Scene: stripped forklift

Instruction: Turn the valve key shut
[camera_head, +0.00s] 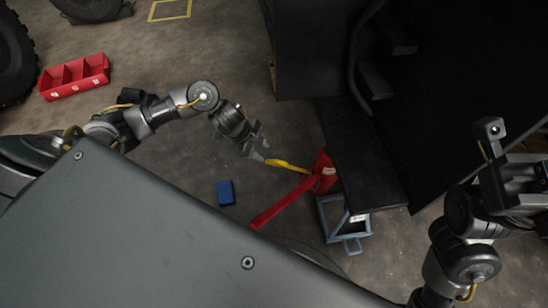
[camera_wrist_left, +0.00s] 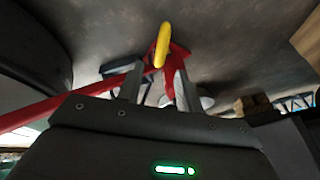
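The yellow valve key (camera_head: 288,165) sticks out to the left from the top of a red jack-like body (camera_head: 323,172). In the left wrist view the key (camera_wrist_left: 161,45) shows ahead and between my finger lines. My left gripper (camera_head: 259,154) is at the key's free left end. Its two fingers (camera_wrist_left: 157,88) stand apart, with visible gaps beside the key, so it looks open and not clamped. Whether a finger touches the key cannot be told. My right gripper (camera_head: 512,165) is at the right edge, partly cut off, away from the key.
A long red bar (camera_head: 280,204) runs down-left from the red body. A blue-grey metal frame (camera_head: 345,225) stands beside it, under the dark forklift body (camera_head: 365,165). A blue block (camera_head: 226,192) and a red bin (camera_head: 75,78) lie on the floor.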

